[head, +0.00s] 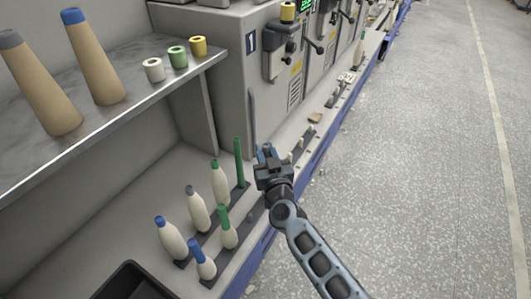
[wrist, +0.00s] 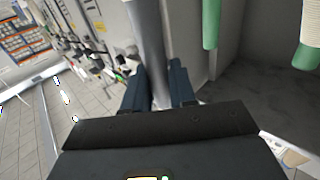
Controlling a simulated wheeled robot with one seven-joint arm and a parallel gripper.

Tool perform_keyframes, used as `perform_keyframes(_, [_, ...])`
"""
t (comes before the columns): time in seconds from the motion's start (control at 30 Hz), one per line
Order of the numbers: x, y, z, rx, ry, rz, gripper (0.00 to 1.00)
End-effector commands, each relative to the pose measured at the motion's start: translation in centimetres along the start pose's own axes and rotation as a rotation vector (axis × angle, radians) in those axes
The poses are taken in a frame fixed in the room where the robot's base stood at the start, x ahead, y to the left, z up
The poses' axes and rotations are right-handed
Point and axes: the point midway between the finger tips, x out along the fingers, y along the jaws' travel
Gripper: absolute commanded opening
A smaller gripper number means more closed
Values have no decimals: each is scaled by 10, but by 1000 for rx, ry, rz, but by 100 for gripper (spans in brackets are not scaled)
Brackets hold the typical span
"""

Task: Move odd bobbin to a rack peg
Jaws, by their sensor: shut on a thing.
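My gripper (head: 266,152) is shut on a slim, plain grey tube (wrist: 148,45). In the wrist view the tube runs between the two dark blue fingers. In the head view the tube (head: 252,115) stands about upright, with its lower end hidden by the gripper. Left of the gripper, a dark peg rack (head: 240,192) carries white-wound bobbins: a green-topped one (head: 220,183), a grey-topped one (head: 198,210) and a blue-topped one (head: 170,240). A bare green tube (head: 239,163) stands at its far end, close to my gripper.
A nearer strip holds another green-topped bobbin (head: 228,230) and a blue-topped one (head: 201,260). A black tray (head: 128,272) lies at the bottom left. A shelf (head: 130,103) with tall cones and small spools overhangs on the left. A grey machine (head: 228,75) stands behind.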

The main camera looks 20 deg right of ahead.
Motion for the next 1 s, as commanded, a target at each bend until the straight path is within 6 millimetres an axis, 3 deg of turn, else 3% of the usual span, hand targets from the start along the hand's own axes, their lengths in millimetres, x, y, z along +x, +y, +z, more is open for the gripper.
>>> perform_keyframes(0.03, [0, 0, 8, 1, 1, 0, 0])
perform_keyframes(0.2, [0, 0, 14, -1, 1, 0, 0])
perform_keyframes(1.0, [0, 0, 12, -2, 0, 0, 0])
